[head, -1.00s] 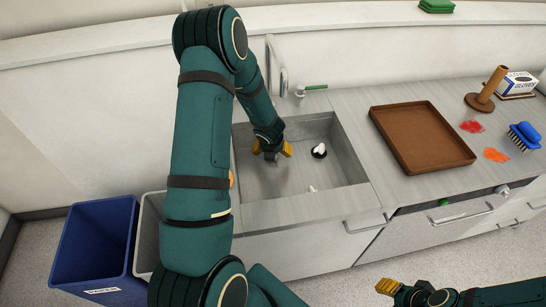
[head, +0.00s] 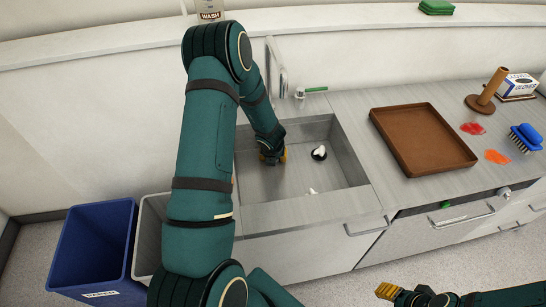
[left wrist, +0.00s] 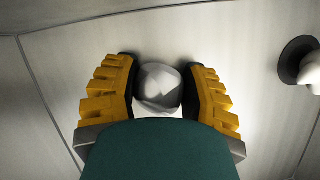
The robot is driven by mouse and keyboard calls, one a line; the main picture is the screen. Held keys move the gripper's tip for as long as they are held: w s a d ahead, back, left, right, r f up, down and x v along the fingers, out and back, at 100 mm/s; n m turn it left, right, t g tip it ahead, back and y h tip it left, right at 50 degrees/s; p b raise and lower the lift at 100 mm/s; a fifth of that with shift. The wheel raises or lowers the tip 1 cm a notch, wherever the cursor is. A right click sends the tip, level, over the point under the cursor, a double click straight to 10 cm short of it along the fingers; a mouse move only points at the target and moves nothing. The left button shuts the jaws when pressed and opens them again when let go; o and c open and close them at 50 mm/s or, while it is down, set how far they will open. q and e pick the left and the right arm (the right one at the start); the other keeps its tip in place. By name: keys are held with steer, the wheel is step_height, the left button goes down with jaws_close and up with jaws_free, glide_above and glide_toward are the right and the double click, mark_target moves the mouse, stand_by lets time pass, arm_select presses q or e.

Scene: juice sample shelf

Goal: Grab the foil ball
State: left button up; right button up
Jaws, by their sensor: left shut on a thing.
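The foil ball (left wrist: 159,88) is a crumpled silver-grey ball. In the left wrist view it sits between the two yellow fingers of my left gripper (left wrist: 160,92), which is shut on it, with a finger on each side. In the head view my left gripper (head: 273,157) is low inside the metal sink, and the ball is hidden there by the hand. My right gripper (head: 388,291) is at the bottom right, in front of the cabinets and away from the sink. Its fingers are too small to tell open from shut.
The sink (head: 345,152) holds a white item (head: 319,152) on the dark drain and a small white piece (head: 312,191) near its front wall. A brown tray (head: 422,140) is on the counter to the right. A blue bin (head: 92,250) stands at left.

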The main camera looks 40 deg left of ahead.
mark_target(272, 169)
arm_select(q)
steer(key=shift+r, duration=0.15)
arm_select(e)
steer(key=shift+r, duration=0.1)
arm_select(q)
steer(key=shift+r+p, duration=0.3)
steer(key=shift+r, duration=0.25)
steer(key=s+d+b, duration=0.2)
steer(key=s, duration=0.1)
steer(key=s+d+b, duration=0.1)
steer(key=shift+s+f, duration=0.25)
steer(key=shift+s+d+r, duration=0.2)
steer(key=shift+s+d, duration=0.25)
steer(key=shift+s, duration=0.15)
steer(key=shift+s+d+r, duration=0.2)
steer(key=shift+s+d, duration=0.2)
steer(key=shift+s, duration=0.15)
step_height(272, 169, up, 13)
steer(key=p, duration=0.7)
steer(key=shift+r, duration=0.15)
arm_select(e)
steer(key=shift+t, duration=0.3)
steer(key=shift+w+d+r, duration=0.1)
steer(key=shift+w+r, duration=0.15)
steer(key=shift+r, duration=0.45)
steer(key=shift+w+r, duration=0.25)
steer(key=shift+r, duration=0.5)
steer(key=shift+w+d+r, duration=0.1)
steer(key=shift+w+r, duration=0.15)
steer(key=shift+r, duration=0.45)
